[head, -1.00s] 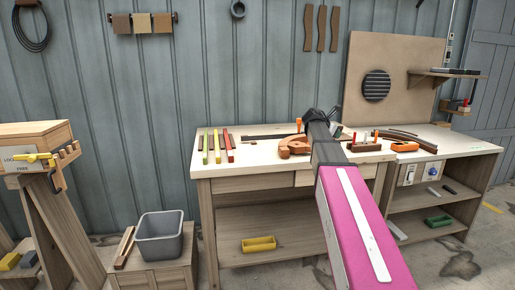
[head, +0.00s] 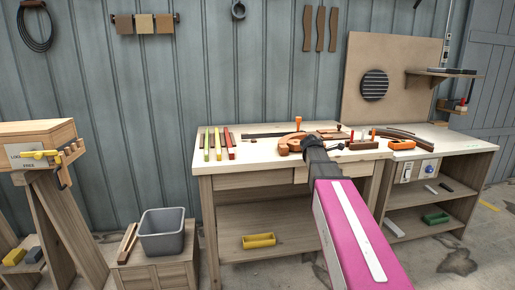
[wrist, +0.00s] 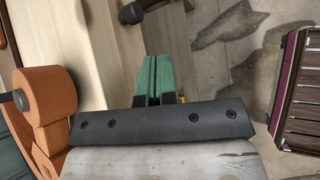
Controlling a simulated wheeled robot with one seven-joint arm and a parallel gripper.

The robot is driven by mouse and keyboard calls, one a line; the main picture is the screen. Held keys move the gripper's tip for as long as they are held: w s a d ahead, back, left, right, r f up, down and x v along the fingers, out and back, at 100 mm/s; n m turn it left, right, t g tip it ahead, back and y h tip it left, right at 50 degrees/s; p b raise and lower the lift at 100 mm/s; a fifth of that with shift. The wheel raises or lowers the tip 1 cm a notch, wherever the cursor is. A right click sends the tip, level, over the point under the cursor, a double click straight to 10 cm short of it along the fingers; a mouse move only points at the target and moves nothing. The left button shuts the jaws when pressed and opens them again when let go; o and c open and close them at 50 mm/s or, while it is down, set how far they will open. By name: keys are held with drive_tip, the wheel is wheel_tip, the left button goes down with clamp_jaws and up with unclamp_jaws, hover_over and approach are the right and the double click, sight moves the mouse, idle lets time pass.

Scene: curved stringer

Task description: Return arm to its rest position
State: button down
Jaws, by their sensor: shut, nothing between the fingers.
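My pink and grey arm reaches up from the lower right of the head view to the front edge of the workbench (head: 240,167). Its dark end covers part of the bench top, and the fingers cannot be made out there. In the wrist view my gripper (wrist: 152,72) is shut, its two green fingertips side by side with nothing between them. The fingertips point out past the bench edge with concrete floor beyond. An orange-brown wooden piece (wrist: 46,97) is close on the left of the wrist view.
A curved wooden clamp-like form (head: 290,143) sits on the bench beside my arm's end. Colored strips (head: 218,144) lie at left, and an orange-handled tool (head: 402,145) lies at right. A grey bin (head: 162,240) stands on a low crate. Floor in front of the bench is clear.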

drive_tip(key=s+a+f+m+g+y, duration=0.1)
drive_tip(key=s+a+f+m+y, duration=0.1)
drive_tip(key=s+a+f+m, duration=0.2)
drive_tip(key=s+a+f+m+g+y, duration=0.2)
drive_tip(key=s+a+f+m, duration=0.3)
drive_tip(key=s+f, duration=0.8)
drive_tip(key=s+a+f+m+g+y, duration=0.1)
drive_tip(key=s+a+f+m+y, duration=0.2)
drive_tip(key=s+f+m, duration=0.6)
drive_tip(key=shift+s+a+f+y, duration=0.2)
drive_tip(key=shift+a+y, duration=0.2)
drive_tip(key=shift+a, duration=0.4)
